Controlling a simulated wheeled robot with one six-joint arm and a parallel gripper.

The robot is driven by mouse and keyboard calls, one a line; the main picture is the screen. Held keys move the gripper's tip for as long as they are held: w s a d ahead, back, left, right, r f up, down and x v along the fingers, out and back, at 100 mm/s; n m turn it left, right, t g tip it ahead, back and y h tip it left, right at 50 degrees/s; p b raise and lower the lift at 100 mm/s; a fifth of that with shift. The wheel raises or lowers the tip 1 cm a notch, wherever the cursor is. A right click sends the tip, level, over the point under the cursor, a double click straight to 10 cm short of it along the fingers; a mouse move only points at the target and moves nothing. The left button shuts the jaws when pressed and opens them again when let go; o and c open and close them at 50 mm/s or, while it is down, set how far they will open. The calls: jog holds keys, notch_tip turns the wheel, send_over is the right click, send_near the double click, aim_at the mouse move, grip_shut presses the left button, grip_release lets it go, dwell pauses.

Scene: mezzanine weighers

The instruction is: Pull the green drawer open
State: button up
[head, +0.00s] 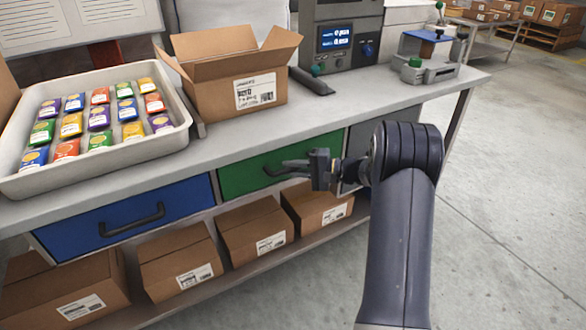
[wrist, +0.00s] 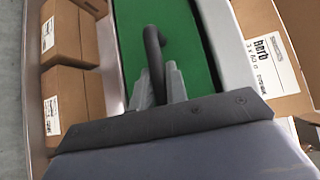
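The green drawer (head: 240,178) is under the bench top and looks flush with the bench front. Its dark bar handle (head: 270,171) is partly hidden by my gripper (head: 290,168) in the head view. In the wrist view the green drawer front (wrist: 196,62) fills the middle, and the handle (wrist: 153,42) runs between my two grey fingers. My gripper (wrist: 159,80) has one finger on each side of the handle, close against it, and looks shut on it.
A blue drawer (head: 125,215) is to the left. Cardboard boxes (head: 252,230) stand on the shelf below. A tray of colourful packets (head: 165,140), an open carton (head: 235,97) and a scale (head: 340,45) are on the bench top (head: 330,108). The floor (head: 510,200) at right is clear.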

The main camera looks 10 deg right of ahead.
grip_shut()
